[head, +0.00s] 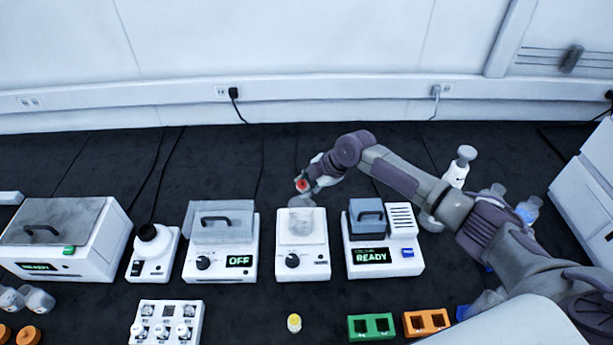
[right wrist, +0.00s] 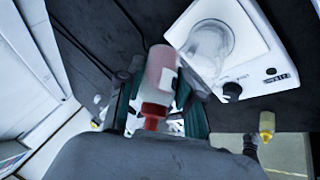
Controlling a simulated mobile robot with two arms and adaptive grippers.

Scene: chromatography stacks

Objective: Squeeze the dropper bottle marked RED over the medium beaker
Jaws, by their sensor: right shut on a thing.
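My right gripper (head: 314,178) is shut on a dropper bottle with a red cap (head: 302,186). In the right wrist view the bottle (right wrist: 161,72) has a pale pinkish body and lies between the fingers (right wrist: 158,105). Its marking cannot be read. The bottle is held in the air behind a clear glass beaker (head: 302,222), apart from it as far as I can tell. The beaker stands on a white stirrer with a knob (head: 313,262), and it also shows in the right wrist view (right wrist: 208,44). My left gripper is not in view.
A yellow dropper bottle (head: 294,322) stands in front of the stirrer. A READY device (head: 385,258) is right of the stirrer, and an OFF device (head: 221,250) is left. Green (head: 371,326) and orange (head: 427,321) racks stand in front. The bench behind the devices is mostly clear.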

